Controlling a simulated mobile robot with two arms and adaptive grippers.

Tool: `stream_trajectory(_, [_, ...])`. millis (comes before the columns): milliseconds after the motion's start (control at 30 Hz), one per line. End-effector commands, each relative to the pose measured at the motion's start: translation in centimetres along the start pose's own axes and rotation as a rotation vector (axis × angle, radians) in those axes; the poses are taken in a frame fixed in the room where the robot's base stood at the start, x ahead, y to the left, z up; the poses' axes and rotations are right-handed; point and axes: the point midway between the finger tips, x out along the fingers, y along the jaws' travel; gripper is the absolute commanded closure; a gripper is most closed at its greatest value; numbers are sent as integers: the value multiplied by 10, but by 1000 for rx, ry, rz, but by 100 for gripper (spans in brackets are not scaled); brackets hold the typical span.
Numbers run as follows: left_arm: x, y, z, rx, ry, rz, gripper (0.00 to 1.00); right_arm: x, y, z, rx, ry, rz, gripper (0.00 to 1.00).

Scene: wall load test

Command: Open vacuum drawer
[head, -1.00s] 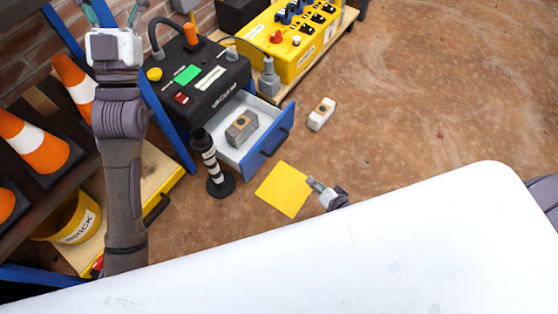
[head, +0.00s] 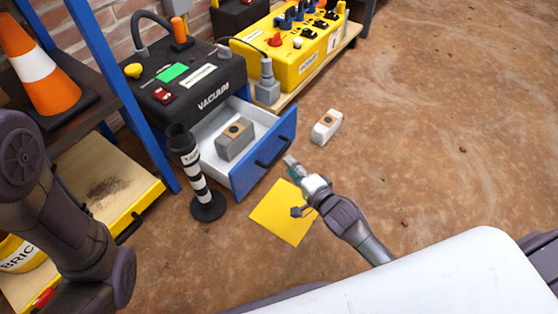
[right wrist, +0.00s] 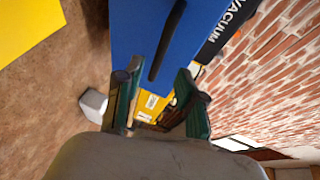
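The vacuum drawer (head: 264,158) stands pulled out of the black vacuum unit (head: 180,85) in the head view. It has white inner walls, a blue front and a dark handle (head: 274,151). A grey block (head: 234,139) sits inside. My right gripper (head: 294,170) is just in front of the drawer's blue front, by the handle. In the right wrist view its fingers (right wrist: 160,73) are spread, with the blue front (right wrist: 143,30) and dark handle (right wrist: 166,42) ahead of them. I cannot tell whether they touch. My left arm shows at the left, but its gripper is out of view.
A black-and-white striped tube (head: 190,172) stands close left of the drawer. A pale block (head: 326,127) and a yellow sheet (head: 283,212) lie on the floor. A yellow control box (head: 290,50) stands behind.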

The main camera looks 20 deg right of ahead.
Motion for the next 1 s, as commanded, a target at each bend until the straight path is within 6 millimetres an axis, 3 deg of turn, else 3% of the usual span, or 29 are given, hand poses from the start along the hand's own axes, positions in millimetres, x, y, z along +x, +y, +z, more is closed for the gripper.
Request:
stream_trajectory(33, [-15, 3, -4, 0, -5, -1, 29, 14, 6, 0, -2, -1, -4, 61])
stream_trajectory(300, [-40, 8, -12, 0, -6, -1, 29, 59, 4, 0, -2, -1, -1, 61])
stream_trajectory(500, [-46, 9, -14, 0, -6, -1, 29, 71, 2, 0, -1, -1, 3, 61])
stream_trajectory(767, [-45, 9, -14, 0, -5, -1, 29, 72, 1, 0, -1, -1, 3, 61])
stream_trajectory(1000, [-45, 9, -14, -1, -6, 0, 29, 72, 1, 0, -1, -1, 2, 97])
